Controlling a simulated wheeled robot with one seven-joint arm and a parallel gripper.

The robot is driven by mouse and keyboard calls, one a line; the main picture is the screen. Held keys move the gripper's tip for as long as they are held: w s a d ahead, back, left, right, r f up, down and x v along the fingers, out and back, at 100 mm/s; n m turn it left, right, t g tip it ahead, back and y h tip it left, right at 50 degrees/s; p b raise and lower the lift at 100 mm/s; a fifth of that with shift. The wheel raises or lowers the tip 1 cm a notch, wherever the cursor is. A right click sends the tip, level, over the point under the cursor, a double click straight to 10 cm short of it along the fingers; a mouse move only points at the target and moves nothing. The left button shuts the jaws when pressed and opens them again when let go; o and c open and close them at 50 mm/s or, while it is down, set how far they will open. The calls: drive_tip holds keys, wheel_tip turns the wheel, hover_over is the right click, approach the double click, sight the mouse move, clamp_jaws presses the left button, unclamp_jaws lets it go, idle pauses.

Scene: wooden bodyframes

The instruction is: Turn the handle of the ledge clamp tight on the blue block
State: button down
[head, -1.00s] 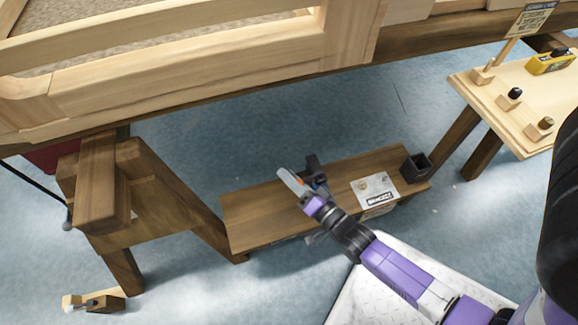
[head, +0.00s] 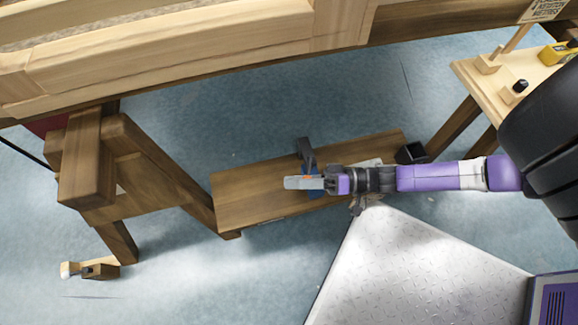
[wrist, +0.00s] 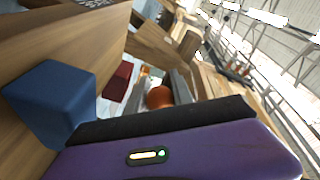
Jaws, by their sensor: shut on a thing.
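The ledge clamp (head: 305,150) shows as a dark upright shape on the low wooden bench in the head view, partly hidden by my gripper. The blue block (wrist: 50,100) is large at the left of the wrist view, beside a brown wooden face. My gripper (head: 298,183) lies over the bench. In the wrist view its fingers (wrist: 160,88) are shut on a rounded orange-brown piece (wrist: 158,97), apparently the clamp's handle. The clamp's jaws are hidden, so their contact with the block cannot be told.
The low bench (head: 245,195) carries a dark open box (head: 411,153) at its right end. A red block (wrist: 118,80) shows beyond the blue one. A trestle (head: 150,170) stands left, a light table (head: 480,80) right.

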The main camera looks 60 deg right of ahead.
drive_tip(key=s+n+g+y, duration=0.1)
drive_tip(key=y, duration=0.1)
drive_tip(key=s+n+g+y+b, duration=0.1)
drive_tip(key=n+g, duration=0.1)
drive_tip(key=s+n+g+y, duration=0.1)
drive_tip(key=g+y, duration=0.1)
drive_tip(key=shift+s+d+f+n+y+b, duration=0.2)
drive_tip(key=shift+d+f+n+y+b, duration=0.1)
drive_tip(key=shift+d+n+b, duration=0.1)
drive_tip(key=shift+s+d+r+n+g+y+b, duration=0.1)
drive_tip(key=shift+s+d+n+g+y+b, duration=0.35)
drive_tip(key=shift+n+g, duration=0.45)
drive_tip(key=shift+s+d+n+g+y+b, duration=0.2)
drive_tip(key=shift+s+n+g+y, duration=0.35)
drive_tip(key=shift+g, duration=0.6)
drive_tip(key=shift+s+d+r+n+g+y+b, duration=0.1)
drive_tip(key=shift+s+d+n+g+y+b, duration=0.3)
drive_tip(key=shift+n+g, duration=0.5)
drive_tip(key=shift+s+a, duration=0.1)
drive_tip(key=shift+s, duration=0.05)
drive_tip(key=c, duration=1.1)
unclamp_jaws()
drive_tip(key=v, duration=0.7)
drive_tip(key=shift+d, duration=0.4)
